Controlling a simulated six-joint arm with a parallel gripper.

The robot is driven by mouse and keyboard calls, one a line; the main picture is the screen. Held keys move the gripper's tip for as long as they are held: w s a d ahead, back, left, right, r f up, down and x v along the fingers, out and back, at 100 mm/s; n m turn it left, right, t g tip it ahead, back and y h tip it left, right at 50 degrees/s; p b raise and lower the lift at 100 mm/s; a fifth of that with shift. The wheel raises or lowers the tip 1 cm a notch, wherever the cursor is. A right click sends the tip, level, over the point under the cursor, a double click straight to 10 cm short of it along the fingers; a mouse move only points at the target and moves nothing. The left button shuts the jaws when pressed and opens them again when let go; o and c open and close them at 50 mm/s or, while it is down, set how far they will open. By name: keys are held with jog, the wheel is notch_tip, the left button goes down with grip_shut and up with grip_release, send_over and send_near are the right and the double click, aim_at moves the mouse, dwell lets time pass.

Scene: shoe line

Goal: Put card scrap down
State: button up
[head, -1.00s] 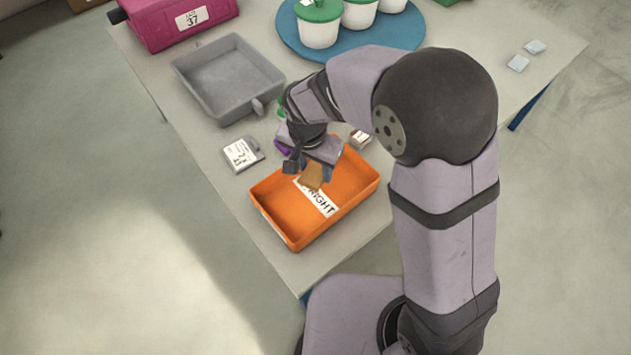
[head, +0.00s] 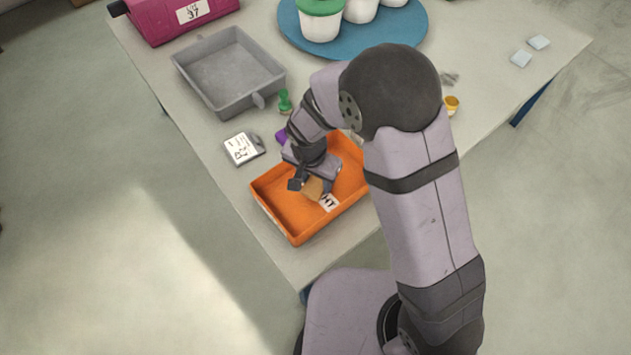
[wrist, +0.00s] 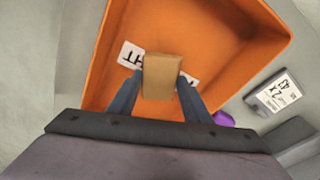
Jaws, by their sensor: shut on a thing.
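The card scrap (head: 313,188) is a small tan-brown piece, and it shows in the wrist view (wrist: 161,77) between my two fingers. My gripper (head: 306,186) is shut on it. In the head view my gripper is over the orange tray (head: 275,210), which has a white label reading "RIGHT" in part. In the wrist view the orange tray (wrist: 215,25) lies below the scrap, and the scrap covers the middle of the label. I cannot tell whether the scrap touches the tray floor.
A grey tray (head: 230,75), a green peg-like piece (head: 285,102) and a purple piece (head: 281,136) are behind. A blue round plate (head: 300,45) holds white pots.

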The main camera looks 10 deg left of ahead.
aim_at(313, 189)
jog(key=shift+f, duration=0.7)
jog(key=shift+f, duration=0.2)
jog(key=o, duration=1)
jog(key=shift+o, duration=0.2)
jog(key=shift+r, duration=0.1)
notch_tip(313, 189, up, 12)
jog(key=s, duration=0.1)
jog(key=shift+s+a+p, duration=0.3)
jog(key=shift+s+a, duration=0.05)
jog(key=shift+d, duration=0.1)
